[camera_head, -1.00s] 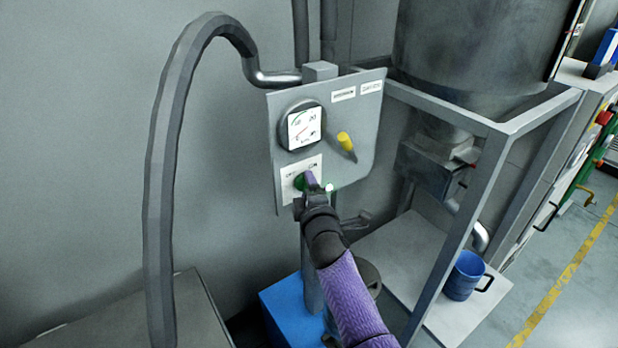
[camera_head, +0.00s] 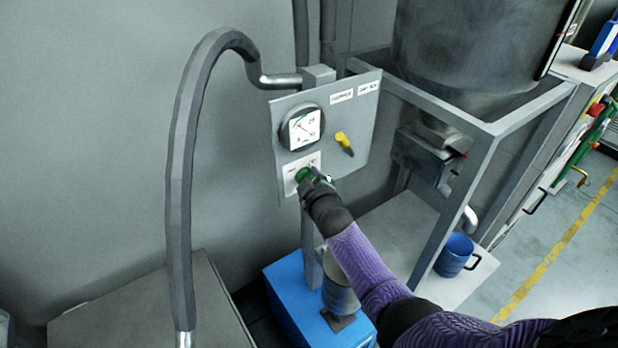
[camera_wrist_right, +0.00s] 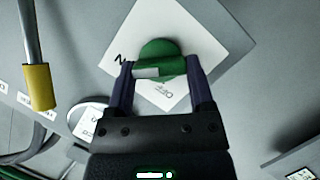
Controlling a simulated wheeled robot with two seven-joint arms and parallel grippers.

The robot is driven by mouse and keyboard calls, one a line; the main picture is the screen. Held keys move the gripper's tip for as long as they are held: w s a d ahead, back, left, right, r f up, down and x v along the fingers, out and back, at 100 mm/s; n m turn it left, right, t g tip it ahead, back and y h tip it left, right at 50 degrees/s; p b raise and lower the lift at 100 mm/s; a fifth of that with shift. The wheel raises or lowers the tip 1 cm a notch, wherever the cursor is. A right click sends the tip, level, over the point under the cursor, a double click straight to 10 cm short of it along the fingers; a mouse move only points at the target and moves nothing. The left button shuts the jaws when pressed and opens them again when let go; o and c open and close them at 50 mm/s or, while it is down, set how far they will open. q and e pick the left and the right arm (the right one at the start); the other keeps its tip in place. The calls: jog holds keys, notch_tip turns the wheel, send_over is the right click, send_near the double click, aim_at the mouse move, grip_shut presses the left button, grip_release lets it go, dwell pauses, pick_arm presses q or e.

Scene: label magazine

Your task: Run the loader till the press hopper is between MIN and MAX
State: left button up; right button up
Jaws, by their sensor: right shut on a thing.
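My right gripper (camera_head: 316,180) is shut on the green knob (camera_head: 303,174) on the grey control panel (camera_head: 356,108). In the right wrist view, the fingers (camera_wrist_right: 160,80) straddle the green knob's bar (camera_wrist_right: 175,67). The bar's white-marked end lies towards the partly hidden ON lettering; OFF shows below the knob. A round gauge (camera_head: 302,127) sits above the knob, its reading too small to be sure of. A yellow-handled lever (camera_head: 343,140) is beside it. The large grey hopper (camera_head: 460,55) stands in a frame, with a dark strip on its right edge; no MIN or MAX marks are legible. My left gripper is out of view.
A thick grey hose (camera_head: 180,180) arches left of the panel. A blue box (camera_head: 290,305) stands below it. Open floor with a yellow line (camera_head: 545,265) lies at right.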

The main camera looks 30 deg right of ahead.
jog(key=shift+f, duration=0.1)
dwell(0.4)
jog(key=o, duration=1.2)
jog(key=shift+o, duration=0.2)
jog(key=p+v, duration=0.3)
jog(key=v, duration=0.7)
jog(key=shift+p, duration=0.35)
